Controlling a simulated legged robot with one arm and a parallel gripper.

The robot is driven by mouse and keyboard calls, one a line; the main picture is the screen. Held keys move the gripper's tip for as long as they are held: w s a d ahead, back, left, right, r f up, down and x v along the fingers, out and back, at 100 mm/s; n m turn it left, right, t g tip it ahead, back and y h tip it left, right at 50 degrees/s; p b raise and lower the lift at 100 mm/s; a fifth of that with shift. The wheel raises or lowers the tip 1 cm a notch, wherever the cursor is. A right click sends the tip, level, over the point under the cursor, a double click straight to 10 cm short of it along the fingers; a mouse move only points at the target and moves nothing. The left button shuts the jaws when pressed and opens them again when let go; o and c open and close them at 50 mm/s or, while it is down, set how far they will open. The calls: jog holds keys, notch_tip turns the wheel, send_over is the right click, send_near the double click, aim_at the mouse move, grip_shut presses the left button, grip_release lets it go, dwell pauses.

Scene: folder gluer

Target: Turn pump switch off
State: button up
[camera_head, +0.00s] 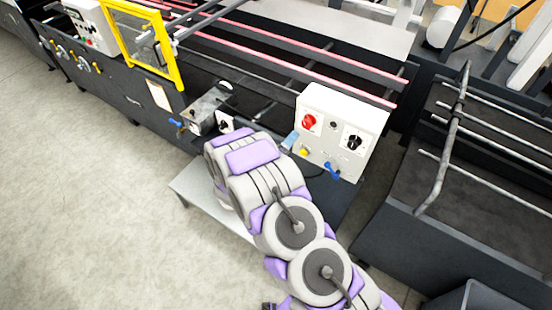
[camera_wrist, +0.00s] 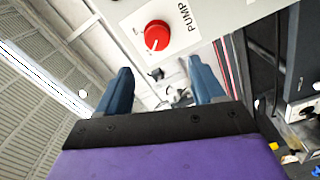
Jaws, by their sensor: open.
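The pump switch is a red round knob (camera_wrist: 157,36) on a white panel, with the word PUMP printed beside it in the wrist view. A white mark shows on its lower left part. In the head view a red knob (camera_head: 308,121) sits at the upper left of a white control box (camera_head: 340,105). My gripper (camera_wrist: 160,86) is open, with its two blue fingers apart and nothing between them. The knob appears beyond the fingertips, apart from them.
The box also carries a black knob (camera_head: 353,142), a yellow button (camera_head: 303,152) and a blue lever (camera_head: 332,170). Dark machine frames with red-pink rails (camera_head: 300,68) lie behind it. A yellow guard frame (camera_head: 150,45) stands at upper left. The floor at left is clear.

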jog(key=v, duration=0.8)
jog(key=shift+b, duration=0.45)
